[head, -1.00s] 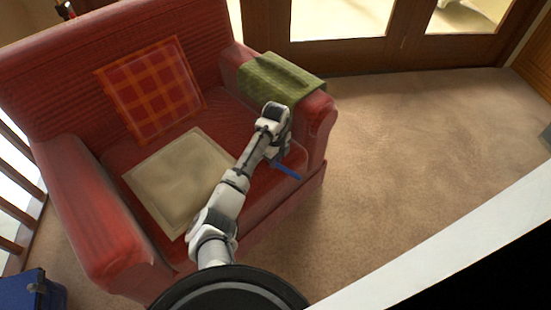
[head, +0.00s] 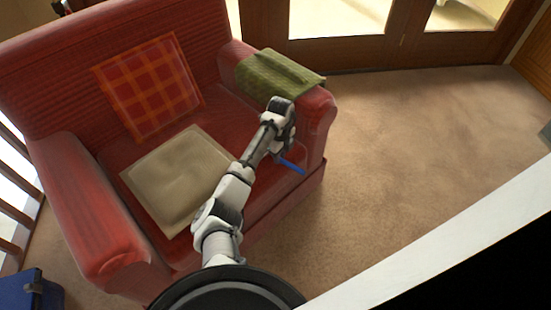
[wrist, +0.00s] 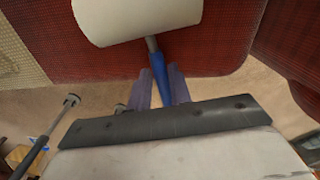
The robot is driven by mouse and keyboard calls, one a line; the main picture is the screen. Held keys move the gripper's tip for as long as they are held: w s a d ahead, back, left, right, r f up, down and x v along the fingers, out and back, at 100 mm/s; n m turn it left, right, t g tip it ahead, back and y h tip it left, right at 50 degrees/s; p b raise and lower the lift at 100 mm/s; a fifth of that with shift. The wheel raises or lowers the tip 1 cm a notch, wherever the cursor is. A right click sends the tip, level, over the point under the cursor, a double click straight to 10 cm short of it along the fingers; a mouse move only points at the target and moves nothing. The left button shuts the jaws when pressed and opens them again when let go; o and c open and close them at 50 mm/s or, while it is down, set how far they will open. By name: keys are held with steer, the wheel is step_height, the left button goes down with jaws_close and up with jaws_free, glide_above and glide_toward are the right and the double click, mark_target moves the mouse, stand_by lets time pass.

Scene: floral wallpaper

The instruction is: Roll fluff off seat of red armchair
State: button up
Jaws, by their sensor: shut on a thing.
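The red armchair (head: 95,215) fills the left of the head view. The lint roller has a white cylinder (wrist: 135,18) and a blue handle (wrist: 158,92). My gripper (wrist: 161,82) is shut on the blue handle. In the head view the handle (head: 292,166) sticks out near the right front of the seat, by the right armrest. The white cylinder lies over the red seat (wrist: 212,42) in the wrist view; I cannot tell whether it touches. My arm hides part of the seat in the head view. I can make out no fluff.
A beige square cloth (head: 180,180) lies on the seat, left of my arm. A plaid cushion (head: 150,85) leans on the backrest. A green cloth (head: 275,75) drapes over the right armrest (head: 318,118). A blue box (head: 30,290) stands at lower left. Carpet at right is clear.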

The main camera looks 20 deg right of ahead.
steer(key=shift+w+d, duration=0.3)
steer(key=shift+d, duration=0.45)
steer(key=a+p, duration=0.1)
steer(key=s+a+p, duration=0.1)
steer(key=shift+a, duration=0.35)
steer(key=shift+s+a+f+p, duration=0.15)
steer(key=shift+s+a+p, duration=0.05)
steer(key=shift+a+p, duration=0.35)
steer(key=shift+f, duration=0.15)
step_height(320, 180, up, 6)
steer(key=p, duration=0.5)
